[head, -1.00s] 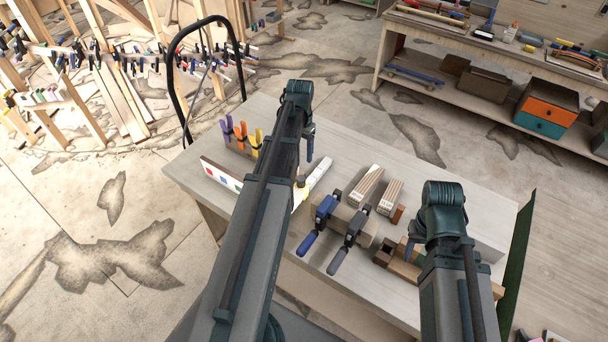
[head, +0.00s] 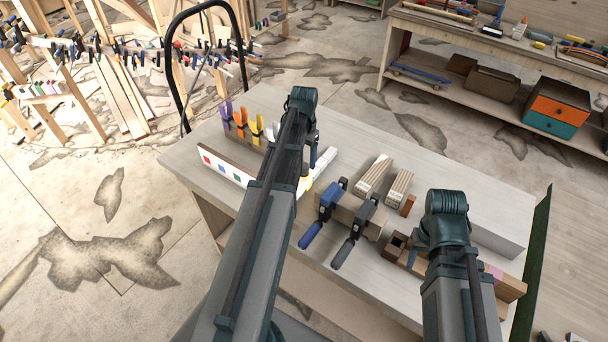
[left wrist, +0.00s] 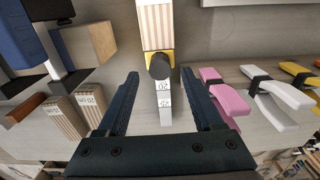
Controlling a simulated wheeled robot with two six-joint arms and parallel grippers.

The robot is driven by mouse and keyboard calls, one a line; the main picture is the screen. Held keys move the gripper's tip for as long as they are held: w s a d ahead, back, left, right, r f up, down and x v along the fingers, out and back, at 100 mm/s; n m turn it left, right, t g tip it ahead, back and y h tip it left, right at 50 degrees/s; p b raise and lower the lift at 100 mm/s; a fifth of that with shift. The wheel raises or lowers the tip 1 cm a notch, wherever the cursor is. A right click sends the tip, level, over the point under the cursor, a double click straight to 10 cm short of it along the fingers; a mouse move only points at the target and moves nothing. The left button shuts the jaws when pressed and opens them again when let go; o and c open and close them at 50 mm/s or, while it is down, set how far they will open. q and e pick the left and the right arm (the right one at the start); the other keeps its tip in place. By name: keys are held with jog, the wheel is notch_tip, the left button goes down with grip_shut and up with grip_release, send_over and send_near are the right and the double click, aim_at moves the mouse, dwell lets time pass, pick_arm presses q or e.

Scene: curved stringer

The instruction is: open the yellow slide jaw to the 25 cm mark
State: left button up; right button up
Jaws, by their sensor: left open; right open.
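In the left wrist view, the yellow slide jaw (left wrist: 149,59) sits on a pale bar (left wrist: 165,112) printed 20 and 25. A dark round knob (left wrist: 160,66) stands on the jaw and a striped wood block (left wrist: 155,25) lies beyond it. The 20 and 25 marks show on the near side of the jaw. My left gripper (left wrist: 160,75) is open, its fingers on either side of the bar with the knob near the tips; I see no grip. In the head view the left arm partly hides the bar (head: 322,166). My right gripper (head: 412,257) is mostly hidden behind its wrist, low over the table's right side.
Blue and black clamps (head: 324,210) stand on the table (head: 440,160) near striped wood blocks (head: 374,176). Coloured clamps (head: 240,122) stand in a rack at the left, behind a white board with coloured squares (head: 222,167). The back right tabletop is fairly clear.

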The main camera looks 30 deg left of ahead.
aim_at(304, 166)
pick_arm(q)
notch_tip(304, 166, down, 4)
jog(key=b, duration=0.3)
jog(key=shift+f, duration=0.25)
jog(key=shift+r, duration=0.1)
grip_shut()
dwell(1.1)
